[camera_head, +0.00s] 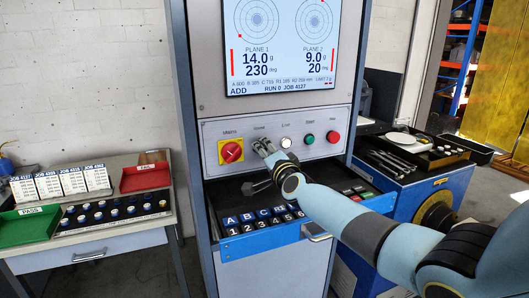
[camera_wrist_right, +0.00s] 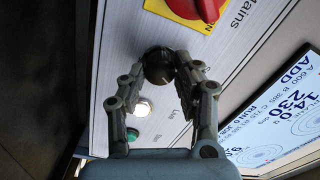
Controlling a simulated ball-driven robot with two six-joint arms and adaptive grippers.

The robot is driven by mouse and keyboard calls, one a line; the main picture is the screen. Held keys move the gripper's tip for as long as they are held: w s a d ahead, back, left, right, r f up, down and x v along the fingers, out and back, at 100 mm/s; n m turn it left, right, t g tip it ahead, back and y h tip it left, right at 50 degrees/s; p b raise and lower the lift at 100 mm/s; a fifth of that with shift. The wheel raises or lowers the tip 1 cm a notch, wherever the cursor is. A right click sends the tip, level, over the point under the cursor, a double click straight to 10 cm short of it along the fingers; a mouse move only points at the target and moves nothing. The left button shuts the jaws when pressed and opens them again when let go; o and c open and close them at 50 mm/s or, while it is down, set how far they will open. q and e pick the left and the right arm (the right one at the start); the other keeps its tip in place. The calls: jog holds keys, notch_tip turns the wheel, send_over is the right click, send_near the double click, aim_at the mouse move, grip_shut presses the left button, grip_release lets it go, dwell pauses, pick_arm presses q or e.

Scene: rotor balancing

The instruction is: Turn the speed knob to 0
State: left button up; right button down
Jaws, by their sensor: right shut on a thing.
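The speed knob (camera_wrist_right: 157,68) is a small dark round knob on the grey control panel (camera_head: 212,131), to the right of the mains switch in the head view. The knob's pointer and scale marks cannot be read. My left gripper is not in view.
The red mains switch (camera_head: 231,152) on its yellow plate sits close beside the knob. A lit white button (camera_head: 285,142), a green button (camera_head: 308,139) and a red button (camera_head: 333,137) are to the right. The screen (camera_head: 278,40) is above; an open blue drawer (camera_head: 262,243) juts out below.

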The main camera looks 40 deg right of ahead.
jog(key=n, duration=0.6)
jog(key=shift+f, duration=0.1)
jog(key=shift+n, duration=0.4)
jog(key=c, duration=1)
grip_release()
jog(key=shift+o, duration=0.2)
